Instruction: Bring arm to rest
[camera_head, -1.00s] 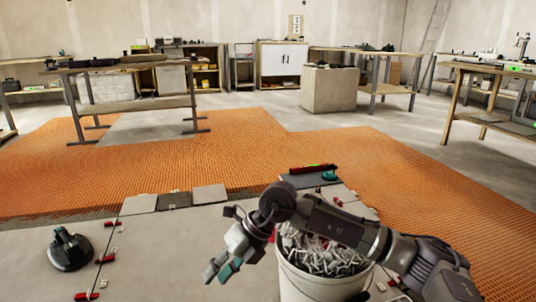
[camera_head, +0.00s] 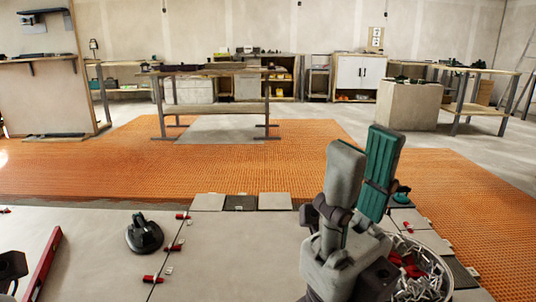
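My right gripper (camera_head: 374,145) stands in the lower right of the head view with its fingers pointing up. Its two fingers are apart, and the teal inner pad of one faces me. Nothing shows between them. It is in front of a white bucket (camera_head: 447,247) holding many grey clips and some red pieces, and hides part of it.
A black suction cup (camera_head: 144,236) and several red wedges (camera_head: 154,279) lie on the tiled floor. A red bar (camera_head: 45,262) lies at the lower left, beside an unclear dark thing. Orange matting (camera_head: 70,172) stretches behind the tiles. A bench (camera_head: 210,109) stands farther back.

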